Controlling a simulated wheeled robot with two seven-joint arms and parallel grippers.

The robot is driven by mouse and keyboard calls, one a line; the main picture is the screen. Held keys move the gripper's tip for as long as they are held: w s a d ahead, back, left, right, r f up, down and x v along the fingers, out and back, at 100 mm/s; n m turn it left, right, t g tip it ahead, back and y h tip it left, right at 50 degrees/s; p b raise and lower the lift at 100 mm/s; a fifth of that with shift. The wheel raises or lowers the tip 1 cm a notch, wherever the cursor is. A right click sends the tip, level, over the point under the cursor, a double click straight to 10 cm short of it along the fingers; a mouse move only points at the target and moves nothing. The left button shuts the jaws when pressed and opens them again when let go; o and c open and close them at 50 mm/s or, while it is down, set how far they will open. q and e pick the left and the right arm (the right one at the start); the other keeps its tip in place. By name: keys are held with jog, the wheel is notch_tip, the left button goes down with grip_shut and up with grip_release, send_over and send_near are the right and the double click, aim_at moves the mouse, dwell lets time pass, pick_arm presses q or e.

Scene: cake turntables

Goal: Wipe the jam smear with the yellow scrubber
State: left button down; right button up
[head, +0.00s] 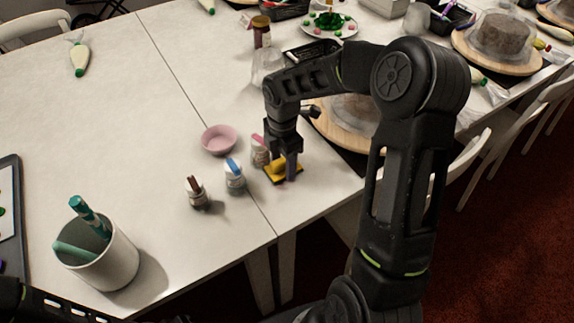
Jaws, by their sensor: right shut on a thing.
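The yellow scrubber (271,172) is a small block on the white table, close to the seam between two tabletops. My right gripper (286,165) points down from above and is shut on it. The scrubber's underside is at or very near the tabletop; I cannot tell whether it touches.
Small jars (235,176) with coloured tops stand just left of the scrubber, near a pink bowl (220,139). A wooden turntable (335,129) is close behind my right arm. A pen cup (112,262) stands at front left. The left tabletop is mostly clear.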

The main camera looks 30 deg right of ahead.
aim_at(296, 188)
jog(key=shift+w, duration=0.7)
jog(key=shift+s+f, duration=0.2)
jog(key=shift+s, duration=1.75)
jog(key=shift+s, duration=0.15)
jog(key=shift+s+a+p, duration=0.1)
jog(key=shift+s+p, duration=0.3)
jog(key=shift+s, duration=1.45)
